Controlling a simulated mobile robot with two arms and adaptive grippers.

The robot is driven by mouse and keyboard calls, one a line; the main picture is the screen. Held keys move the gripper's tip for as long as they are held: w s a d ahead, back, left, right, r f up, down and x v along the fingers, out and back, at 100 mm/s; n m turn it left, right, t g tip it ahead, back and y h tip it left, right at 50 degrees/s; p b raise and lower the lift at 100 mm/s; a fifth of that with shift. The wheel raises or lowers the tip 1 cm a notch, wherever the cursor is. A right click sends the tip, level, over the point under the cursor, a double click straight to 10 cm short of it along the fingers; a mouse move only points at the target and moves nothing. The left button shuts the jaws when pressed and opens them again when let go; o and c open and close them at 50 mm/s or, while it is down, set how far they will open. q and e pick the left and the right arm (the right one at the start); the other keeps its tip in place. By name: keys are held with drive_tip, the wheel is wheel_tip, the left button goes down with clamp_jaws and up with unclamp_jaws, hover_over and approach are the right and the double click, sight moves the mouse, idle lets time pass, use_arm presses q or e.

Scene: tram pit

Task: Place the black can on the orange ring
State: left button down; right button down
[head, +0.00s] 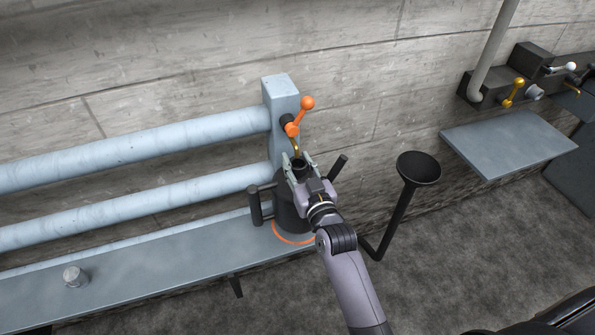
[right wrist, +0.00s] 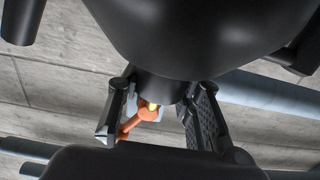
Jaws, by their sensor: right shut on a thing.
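The black can (head: 290,204) has side handles and stands upright at the right end of the grey-blue bench, over the orange ring (head: 283,237). The ring's front arc shows below the can; the rest is hidden. From this angle I cannot tell whether the can's base touches the bench. My right gripper (head: 301,167) is shut on the can near its top neck. In the right wrist view the can (right wrist: 190,35) fills the upper middle, with my right gripper's fingers (right wrist: 160,105) on both sides of its neck. My left gripper is not in view.
An orange-handled valve (head: 300,117) with a brass spout is on the post just behind the can. Two pale blue pipes (head: 130,145) run left. A black funnel (head: 419,168) on a bent pipe stands right of my arm. A metal knob (head: 75,277) sits on the bench's left.

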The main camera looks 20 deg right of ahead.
wheel_tip(320, 180, down, 3)
drive_tip(key=shift+r+p, duration=0.15)
drive_tip(key=shift+p, duration=0.15)
drive_tip(key=shift+w+f, duration=0.15)
drive_tip(key=shift+f, duration=0.05)
drive_tip(key=shift+f+p, duration=0.15)
drive_tip(key=shift+p, duration=0.15)
drive_tip(key=shift+f, duration=0.1)
drive_tip(key=shift+f, duration=0.1)
drive_tip(key=c, duration=1.1)
unclamp_jaws()
